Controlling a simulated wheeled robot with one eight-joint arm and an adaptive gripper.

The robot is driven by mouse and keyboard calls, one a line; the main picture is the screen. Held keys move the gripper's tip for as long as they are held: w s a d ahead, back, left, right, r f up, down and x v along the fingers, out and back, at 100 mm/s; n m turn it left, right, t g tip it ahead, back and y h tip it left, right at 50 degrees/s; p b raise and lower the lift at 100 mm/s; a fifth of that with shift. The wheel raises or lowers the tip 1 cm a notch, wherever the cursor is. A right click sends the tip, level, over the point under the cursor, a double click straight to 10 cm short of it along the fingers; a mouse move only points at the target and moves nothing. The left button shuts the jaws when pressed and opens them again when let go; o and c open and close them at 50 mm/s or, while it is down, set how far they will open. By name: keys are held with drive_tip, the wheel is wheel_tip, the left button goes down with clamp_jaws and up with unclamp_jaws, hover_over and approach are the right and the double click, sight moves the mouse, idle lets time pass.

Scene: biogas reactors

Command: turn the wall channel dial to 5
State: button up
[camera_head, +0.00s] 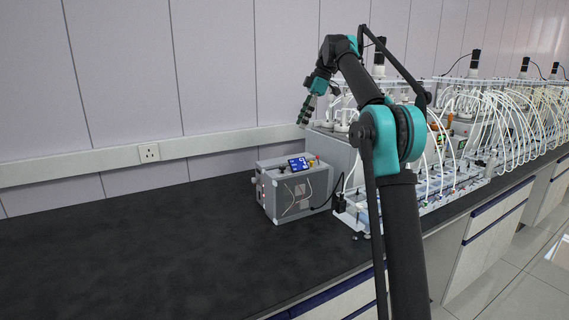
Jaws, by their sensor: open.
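No dial that I can make out shows in this view, and no channel number can be read. A grey box-shaped instrument (297,195) stands on the dark bench, with a small blue screen (299,164) and small coloured parts on its top. These parts are too small to tell apart. My gripper (304,119) is above and behind the instrument, close to the wall in the picture, pointing down. It is open, with nothing seen in it. My arm hides part of the equipment on the right.
A wall rail (90,163) with a socket (149,152) runs along the panelled wall. Rows of reactors with many white tubes (490,125) fill the bench at right. A black cable (334,190) lies beside the instrument. The dark bench (130,250) is clear at left.

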sight(283, 167)
drive_tip(key=x, duration=1.7)
drive_tip(key=shift+s+f, duration=0.1)
drive_tip(key=shift+f, duration=0.05)
clamp_jaws()
